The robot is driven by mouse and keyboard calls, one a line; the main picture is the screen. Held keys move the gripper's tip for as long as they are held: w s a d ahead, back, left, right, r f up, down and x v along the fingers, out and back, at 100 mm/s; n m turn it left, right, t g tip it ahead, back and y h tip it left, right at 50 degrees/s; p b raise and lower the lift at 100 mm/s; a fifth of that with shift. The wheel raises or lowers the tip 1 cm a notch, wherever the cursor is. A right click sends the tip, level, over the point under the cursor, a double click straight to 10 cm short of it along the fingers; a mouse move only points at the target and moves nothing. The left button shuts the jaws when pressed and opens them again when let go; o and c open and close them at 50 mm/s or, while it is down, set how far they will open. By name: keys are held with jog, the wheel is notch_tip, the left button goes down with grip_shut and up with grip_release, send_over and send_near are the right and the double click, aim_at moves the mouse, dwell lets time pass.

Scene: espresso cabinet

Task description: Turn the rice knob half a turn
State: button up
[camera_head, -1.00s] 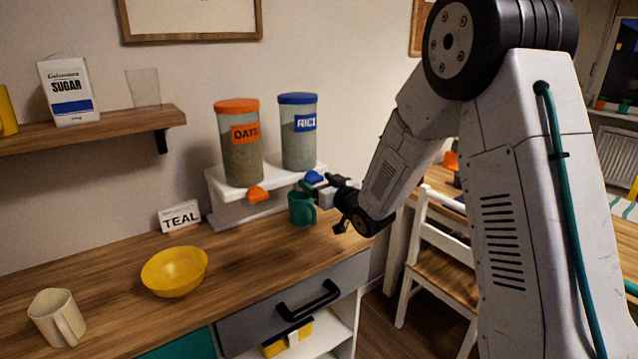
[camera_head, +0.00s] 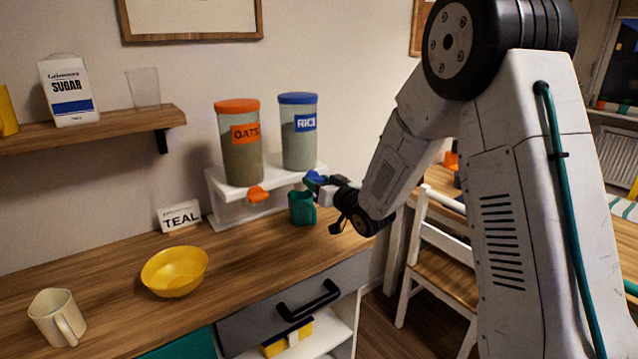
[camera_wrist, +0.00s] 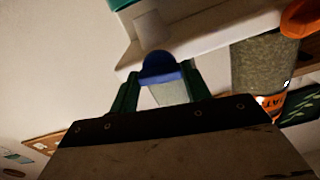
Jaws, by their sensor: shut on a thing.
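The rice dispenser (camera_head: 299,145) is a clear canister with a blue lid and a blue RICE label, on a white stand. Its blue rice knob (camera_head: 313,178) sticks out below it at the front. My gripper (camera_head: 317,182) is at the knob, partly covering it. In the wrist view the blue knob (camera_wrist: 160,68) sits between the two green fingers of my gripper (camera_wrist: 158,78), which are shut on it. A teal cup (camera_head: 300,210) stands on the counter below the knob.
The oats dispenser (camera_head: 240,155) with its orange knob (camera_head: 258,194) stands just left on the same white stand (camera_head: 214,185). A TEAL sign (camera_head: 180,216), a yellow bowl (camera_head: 174,272) and a cream mug (camera_head: 57,317) are on the counter. A chair (camera_head: 440,250) stands to the right.

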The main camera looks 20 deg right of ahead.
jog(key=m, duration=0.4)
jog(key=shift+m, duration=0.3)
jog(key=m, duration=0.4)
jog(key=shift+d+m, duration=0.1)
jog(key=shift+m, duration=0.2)
jog(key=m, duration=0.4)
jog(key=shift+f+m, duration=0.1)
jog(key=shift+m, duration=1.7)
jog(key=o, duration=1)
jog(key=v, duration=0.7)
jog(key=shift+s+d, duration=0.15)
jog(key=shift+s, duration=0.2)
